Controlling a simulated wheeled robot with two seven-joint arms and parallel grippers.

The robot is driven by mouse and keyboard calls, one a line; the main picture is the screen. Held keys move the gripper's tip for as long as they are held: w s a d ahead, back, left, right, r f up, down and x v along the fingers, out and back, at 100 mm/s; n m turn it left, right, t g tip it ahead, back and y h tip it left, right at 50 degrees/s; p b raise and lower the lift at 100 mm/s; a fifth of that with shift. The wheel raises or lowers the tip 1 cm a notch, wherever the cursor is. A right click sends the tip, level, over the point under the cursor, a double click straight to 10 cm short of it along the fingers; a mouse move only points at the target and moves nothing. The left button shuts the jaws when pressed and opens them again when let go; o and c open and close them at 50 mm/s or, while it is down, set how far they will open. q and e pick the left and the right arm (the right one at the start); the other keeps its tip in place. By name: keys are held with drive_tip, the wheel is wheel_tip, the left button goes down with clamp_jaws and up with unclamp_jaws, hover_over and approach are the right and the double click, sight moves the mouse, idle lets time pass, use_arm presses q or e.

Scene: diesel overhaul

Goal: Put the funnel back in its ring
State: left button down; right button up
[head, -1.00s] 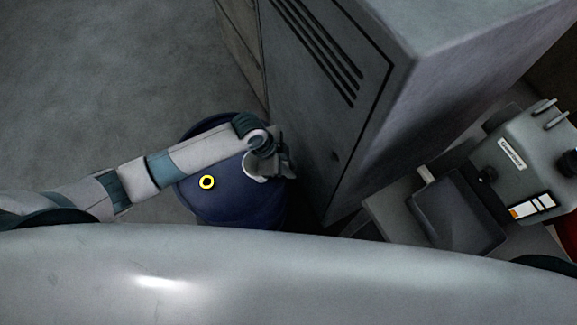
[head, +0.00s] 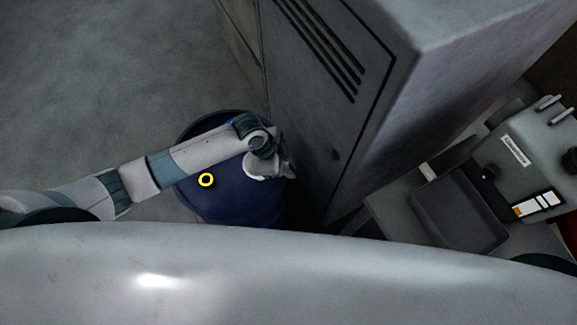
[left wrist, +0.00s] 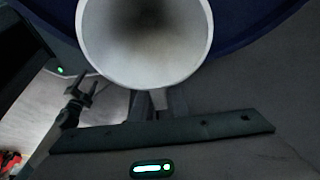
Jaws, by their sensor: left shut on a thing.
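The funnel, a pale wide-mouthed cone, shows as a white curved piece (head: 258,168) at my left wrist in the head view. In the left wrist view the funnel (left wrist: 145,45) fills the top middle, its wide round mouth facing the camera. My left gripper (head: 285,168) is shut on the funnel above the right side of the blue drum; its fingers (left wrist: 158,100) show just under the funnel's rim. The funnel's spout is hidden. I cannot make out a funnel ring for certain; a small yellow ring (head: 206,180) marks the drum top.
The blue drum (head: 215,203) stands under my left forearm. A tall grey cabinet (head: 365,125) with slots rises close to the right of my gripper. A grey machine (head: 520,165) with a tray stands farther right. Open floor (head: 100,90) lies at upper left.

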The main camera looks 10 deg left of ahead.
use_arm(q)
drive_tip(key=shift+f, duration=0.15)
drive_tip(key=c, duration=1.7)
unclamp_jaws()
use_arm(e)
drive_tip(key=shift+f, duration=0.1)
use_arm(q)
drive_tip(key=shift+o, duration=0.2)
drive_tip(key=b+v, duration=0.1)
drive_tip(key=v, duration=1.6)
drive_tip(key=shift+r+b, duration=0.25)
drive_tip(key=shift+b, duration=0.2)
use_arm(e)
drive_tip(key=w+a+t, duration=0.1)
drive_tip(key=w+a, duration=0.1)
drive_tip(key=w, duration=0.3)
drive_tip(key=shift+w+a+f+t, duration=0.15)
drive_tip(key=shift+w+a+t, duration=0.05)
drive_tip(key=shift+w+t, duration=0.1)
drive_tip(key=shift+s, duration=0.15)
